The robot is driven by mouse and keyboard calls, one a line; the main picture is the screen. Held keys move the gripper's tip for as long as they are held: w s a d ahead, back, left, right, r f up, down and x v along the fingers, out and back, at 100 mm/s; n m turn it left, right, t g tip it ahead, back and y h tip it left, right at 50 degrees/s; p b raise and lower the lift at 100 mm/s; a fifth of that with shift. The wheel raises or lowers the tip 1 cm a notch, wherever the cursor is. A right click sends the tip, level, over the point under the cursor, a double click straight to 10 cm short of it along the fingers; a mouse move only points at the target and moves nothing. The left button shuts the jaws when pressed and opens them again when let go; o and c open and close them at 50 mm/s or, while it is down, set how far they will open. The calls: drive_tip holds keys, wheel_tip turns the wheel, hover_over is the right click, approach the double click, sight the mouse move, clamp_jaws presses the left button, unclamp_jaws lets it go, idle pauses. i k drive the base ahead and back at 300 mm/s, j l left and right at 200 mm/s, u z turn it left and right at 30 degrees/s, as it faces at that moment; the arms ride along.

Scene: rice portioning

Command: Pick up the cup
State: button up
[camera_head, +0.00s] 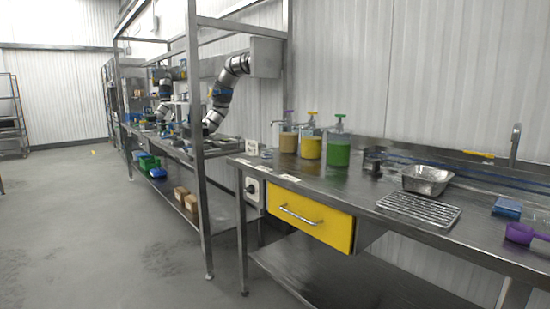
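A purple cup with a handle (519,233) lies on the steel worktop near the right edge of the head view. It looks like a measuring scoop, and part of it is cut off by the picture's edge. I cannot tell whether anything is in it. My gripper is not in view, so its place relative to the cup does not show.
The steel worktop (365,199) also bears a wire rack (419,209), a metal tray (428,177), a blue block (507,208) and three pump bottles (338,150). A yellow drawer (310,219) is below. Open floor (100,230) lies left.

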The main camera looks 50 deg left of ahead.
sight(266, 151)
drive_tip(key=u, duration=1.8)
drive_tip(key=i+j, duration=0.3)
drive_tip(key=i, duration=0.25)
drive_tip(key=i+j, duration=0.3)
drive_tip(key=i, duration=0.2)
drive_tip(key=i+j, duration=0.25)
drive_tip(key=i, duration=0.3)
